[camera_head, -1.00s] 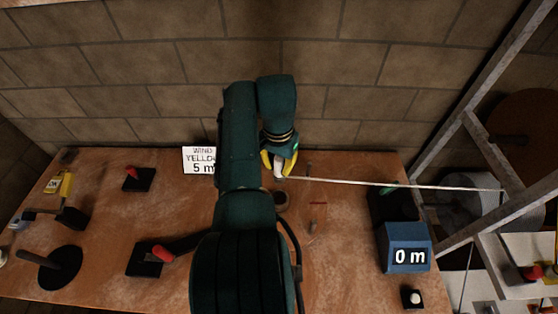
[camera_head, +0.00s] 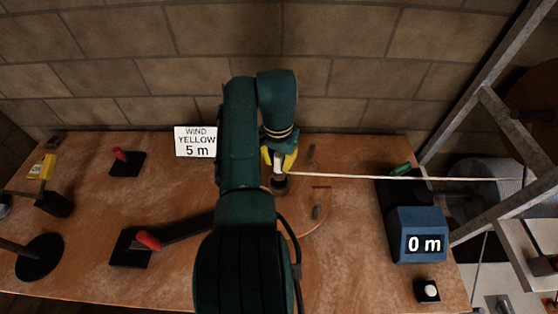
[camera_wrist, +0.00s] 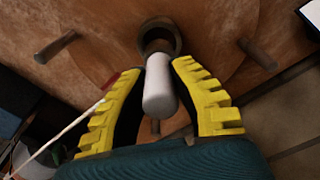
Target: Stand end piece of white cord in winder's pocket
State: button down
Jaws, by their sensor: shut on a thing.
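My gripper (camera_wrist: 158,67) has its yellow fingers shut on the white end piece (camera_wrist: 160,92) of the cord. In the head view my gripper (camera_head: 279,160) is over the winder, with the end piece (camera_head: 279,168) pointing down, roughly upright. The pocket (camera_wrist: 174,27), a dark round cup on the brown winder disc (camera_head: 316,212), lies at the end piece's far end. I cannot tell whether the tip is inside it or just above. The white cord (camera_head: 360,177) runs taut to the right from my gripper.
Several pegs stand on the disc, one at the left in the wrist view (camera_wrist: 55,46). A blue counter (camera_head: 418,238) reading 0 m stands at the right. A red-handled lever (camera_head: 150,239) is at the left. A sign (camera_head: 196,141) reads "WIND YELLOW 5 m". A metal frame is at far right.

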aim_at(279, 172)
jog(key=shift+f+b, duration=2.1)
jog(key=shift+f, duration=0.3)
jog(key=c, duration=0.9)
grip_release()
jog(key=shift+c, duration=0.2)
notch_tip(279, 172, up, 8)
jog(key=shift+s+f, duration=0.1)
jog(key=shift+f, duration=0.1)
